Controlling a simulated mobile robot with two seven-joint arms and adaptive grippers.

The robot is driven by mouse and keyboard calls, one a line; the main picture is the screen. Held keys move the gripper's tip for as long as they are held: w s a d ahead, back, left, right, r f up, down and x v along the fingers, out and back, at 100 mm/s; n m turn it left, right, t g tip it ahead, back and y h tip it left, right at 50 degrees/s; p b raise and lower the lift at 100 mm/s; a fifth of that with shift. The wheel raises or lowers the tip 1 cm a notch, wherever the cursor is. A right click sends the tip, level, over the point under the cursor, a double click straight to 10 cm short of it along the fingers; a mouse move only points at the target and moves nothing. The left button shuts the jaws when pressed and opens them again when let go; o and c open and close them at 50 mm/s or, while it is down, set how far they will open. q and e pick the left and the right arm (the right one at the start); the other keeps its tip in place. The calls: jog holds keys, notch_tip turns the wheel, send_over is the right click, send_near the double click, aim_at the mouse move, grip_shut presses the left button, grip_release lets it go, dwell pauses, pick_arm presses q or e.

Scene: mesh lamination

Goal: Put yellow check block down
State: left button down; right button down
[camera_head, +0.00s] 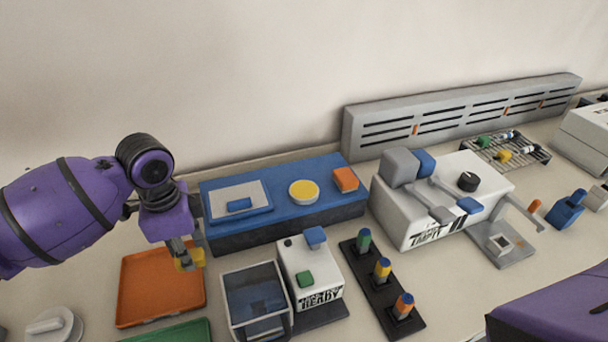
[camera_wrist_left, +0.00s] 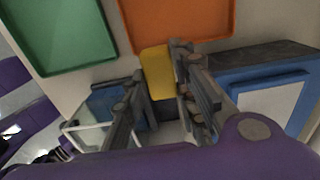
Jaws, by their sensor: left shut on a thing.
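The yellow check block (camera_head: 189,260) is in my left gripper (camera_head: 184,255), at the right part of the orange tray (camera_head: 140,290) in the head view. In the left wrist view the yellow block (camera_wrist_left: 158,74) sits between the fingers of my left gripper (camera_wrist_left: 162,95), with the orange tray (camera_wrist_left: 200,18) just beyond it. My left gripper is shut on the block. I cannot tell whether the block touches the tray. My right gripper is not in view; only a purple part of my body shows at the lower right.
A blue platform (camera_head: 270,218) with a yellow disc and an orange block stands behind. A clear box (camera_head: 257,300) and a white machine (camera_head: 312,275) are to the right of the orange tray. A green tray (camera_head: 180,333) lies in front. A black rack (camera_head: 380,290) holds coloured pegs.

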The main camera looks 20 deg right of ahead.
pick_arm(q)
jog(key=a+f, duration=0.2)
jog(key=w+a+f, duration=0.1)
jog(key=a+f, duration=0.2)
jog(key=shift+w+a+f, duration=0.15)
jog(key=shift+a+f, duration=0.05)
jog(key=shift+w+a+f, duration=0.1)
jog(key=shift+a+f, duration=0.1)
jog(key=shift+f, duration=0.55)
jog(key=shift+w+a+f, duration=0.1)
jog(key=shift+a+f, duration=0.15)
jog(key=shift+f, duration=0.5)
jog(key=shift+a+f, duration=0.2)
jog(key=shift+f, duration=0.55)
jog(key=shift+f, duration=0.1)
jog(key=c, duration=1.4)
grip_release()
jog(key=shift+f, duration=0.1)
notch_tip(320, 180, up, 8)
